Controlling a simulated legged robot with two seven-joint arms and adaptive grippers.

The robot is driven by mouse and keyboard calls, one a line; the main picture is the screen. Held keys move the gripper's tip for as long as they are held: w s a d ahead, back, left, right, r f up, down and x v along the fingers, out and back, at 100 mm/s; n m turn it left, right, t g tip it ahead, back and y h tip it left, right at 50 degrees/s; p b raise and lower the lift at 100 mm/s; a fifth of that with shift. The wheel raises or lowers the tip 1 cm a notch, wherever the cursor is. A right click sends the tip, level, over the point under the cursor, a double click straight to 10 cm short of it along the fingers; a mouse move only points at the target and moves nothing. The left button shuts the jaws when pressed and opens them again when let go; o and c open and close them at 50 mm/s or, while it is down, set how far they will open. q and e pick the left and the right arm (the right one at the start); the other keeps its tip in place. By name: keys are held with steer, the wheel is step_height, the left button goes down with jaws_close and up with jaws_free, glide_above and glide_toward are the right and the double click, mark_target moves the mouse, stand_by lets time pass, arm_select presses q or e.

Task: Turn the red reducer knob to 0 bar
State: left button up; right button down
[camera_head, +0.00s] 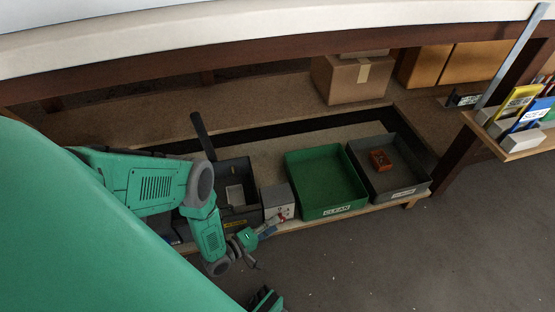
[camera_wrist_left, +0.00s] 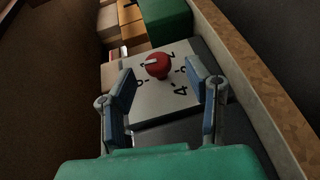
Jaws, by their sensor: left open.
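The red reducer knob (camera_wrist_left: 157,70) sits on a pale dial plate (camera_wrist_left: 158,108) in the left wrist view. A white mark on the knob points left in that view. A 4 is readable on the plate at the knob's lower right; the other marks are too small or turned to read surely. My left gripper (camera_wrist_left: 162,76) is open, with one finger on each side of the knob in the picture and gaps to both; contact does not show. In the head view, my left gripper (camera_head: 263,229) is in front of the small grey box (camera_head: 276,194) with the white face.
Right of the box stand a green tray (camera_head: 325,206) labelled CLEAN and a grey tray (camera_head: 411,193) holding a small orange-red part (camera_head: 380,160). A dark bin (camera_head: 240,217) stands left. Cardboard boxes (camera_head: 350,78) sit behind. The floor (camera_head: 400,260) in front is clear.

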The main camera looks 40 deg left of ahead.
arm_select(q)
steer(key=v, duration=0.9)
steer(key=shift+s+a, duration=0.3)
steer(key=shift+f, duration=0.15)
